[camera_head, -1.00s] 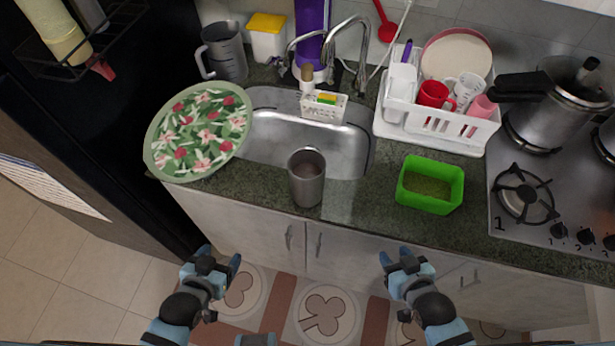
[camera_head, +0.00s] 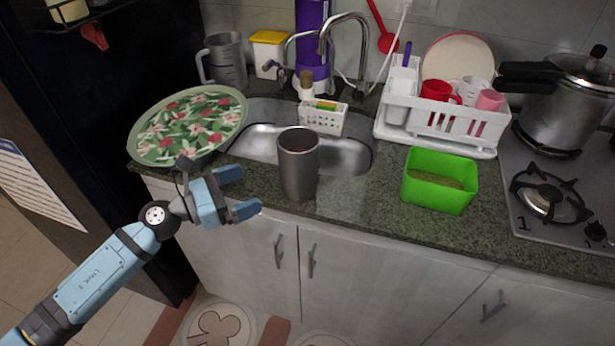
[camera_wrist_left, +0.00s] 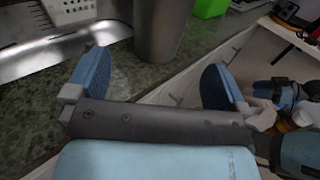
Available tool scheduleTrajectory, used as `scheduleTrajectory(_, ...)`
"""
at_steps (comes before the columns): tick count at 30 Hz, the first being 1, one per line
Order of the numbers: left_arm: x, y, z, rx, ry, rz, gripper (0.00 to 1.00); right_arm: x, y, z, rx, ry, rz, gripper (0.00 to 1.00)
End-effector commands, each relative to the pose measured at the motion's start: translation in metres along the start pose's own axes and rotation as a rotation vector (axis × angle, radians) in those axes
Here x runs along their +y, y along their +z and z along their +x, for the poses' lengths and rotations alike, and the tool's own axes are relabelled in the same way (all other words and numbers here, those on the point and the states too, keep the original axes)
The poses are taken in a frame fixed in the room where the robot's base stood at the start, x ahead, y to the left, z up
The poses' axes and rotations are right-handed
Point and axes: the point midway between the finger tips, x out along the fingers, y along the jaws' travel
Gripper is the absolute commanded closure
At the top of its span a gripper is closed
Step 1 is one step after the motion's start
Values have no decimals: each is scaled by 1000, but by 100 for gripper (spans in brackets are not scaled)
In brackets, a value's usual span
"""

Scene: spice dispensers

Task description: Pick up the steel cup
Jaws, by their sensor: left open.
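The steel cup (camera_head: 298,165) stands upright on the counter at the front edge of the sink. It is a tall grey metal cup, open at the top. My left gripper (camera_head: 244,192) is open and empty to the left of the cup, near the counter's front edge, with its fingers pointing toward it. In the left wrist view the lower part of the cup (camera_wrist_left: 158,28) shows beyond and between the two spread fingers (camera_wrist_left: 155,82), apart from them. My right gripper is not in the head view; a blue and dark arm part shows at the right of the left wrist view.
A green floral plate (camera_head: 190,125) lies left of the sink (camera_head: 345,155). A green box (camera_head: 440,180) stands to the right of the cup, with a white dish rack (camera_head: 440,120) behind it. The stove (camera_head: 545,200) is at far right. Counter between cup and green box is clear.

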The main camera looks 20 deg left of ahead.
Motion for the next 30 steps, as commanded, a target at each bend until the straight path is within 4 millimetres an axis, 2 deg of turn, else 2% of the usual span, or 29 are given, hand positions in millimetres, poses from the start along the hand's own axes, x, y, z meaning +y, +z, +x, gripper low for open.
scheduleTrajectory(3, 0, 6, 26, -4, 1, -3, 0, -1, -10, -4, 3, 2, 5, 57)
scheduleTrajectory(9, 0, 4, 59, -4, 1, -7, 0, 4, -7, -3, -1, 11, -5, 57)
scheduleTrajectory(16, -1, 3, 76, -4, 2, -8, 0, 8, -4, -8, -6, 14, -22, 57)
scheduleTrajectory(24, -3, 3, 114, -4, 2, -9, 0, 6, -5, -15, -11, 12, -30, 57)
scheduleTrajectory(30, -4, 1, 121, -2, 2, -9, 0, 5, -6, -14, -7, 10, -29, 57)
